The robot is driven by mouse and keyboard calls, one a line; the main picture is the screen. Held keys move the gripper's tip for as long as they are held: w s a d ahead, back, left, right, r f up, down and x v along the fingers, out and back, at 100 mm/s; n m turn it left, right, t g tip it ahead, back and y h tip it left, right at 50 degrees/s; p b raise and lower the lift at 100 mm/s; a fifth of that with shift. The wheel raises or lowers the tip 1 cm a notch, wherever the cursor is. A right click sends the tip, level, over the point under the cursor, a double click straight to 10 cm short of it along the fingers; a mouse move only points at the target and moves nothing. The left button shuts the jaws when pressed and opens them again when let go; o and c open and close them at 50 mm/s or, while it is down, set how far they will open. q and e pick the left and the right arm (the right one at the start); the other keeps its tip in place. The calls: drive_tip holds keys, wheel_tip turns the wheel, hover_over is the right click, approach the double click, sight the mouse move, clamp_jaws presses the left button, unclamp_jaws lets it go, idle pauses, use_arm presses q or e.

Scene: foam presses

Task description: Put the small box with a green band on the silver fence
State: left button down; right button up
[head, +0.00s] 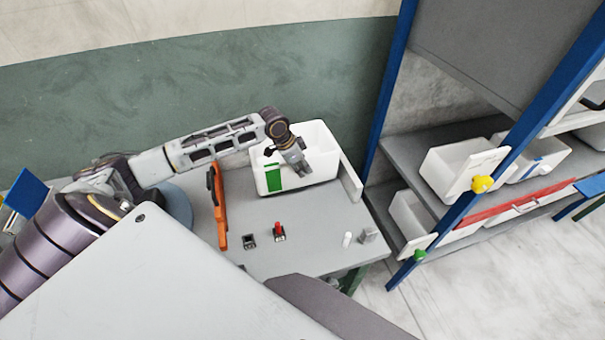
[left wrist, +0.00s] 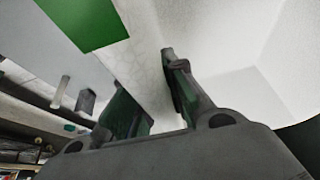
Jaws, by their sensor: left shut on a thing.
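The white open box with a green band (head: 322,159) is at the back right of the grey table. Its green band (left wrist: 88,18) also shows in the left wrist view. My left gripper (head: 294,163) reaches over the front of the box, and its fingers (left wrist: 150,78) are shut on the box's front wall, one inside and one outside. I cannot tell whether the box rests on the table. A silver-grey upright strip (head: 351,181), which looks like the silver fence, stands just right of the box. My right gripper is not in view.
An orange upright fence (head: 220,206) stands left of the box on the grey table (head: 300,215). A black switch (head: 249,242), a red-topped switch (head: 279,233), a white cylinder (head: 347,239) and a grey block (head: 369,235) are near the front. A blue-framed shelf (head: 428,150) with white bins stands right.

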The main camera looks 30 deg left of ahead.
use_arm(q)
drive_tip(key=shift+f, duration=1.65)
drive_tip(key=c, duration=1.5)
unclamp_jaws()
drive_tip(key=shift+o, duration=0.2)
drive_tip(key=shift+r, duration=0.15)
drive_tip(key=shift+v, duration=5.9)
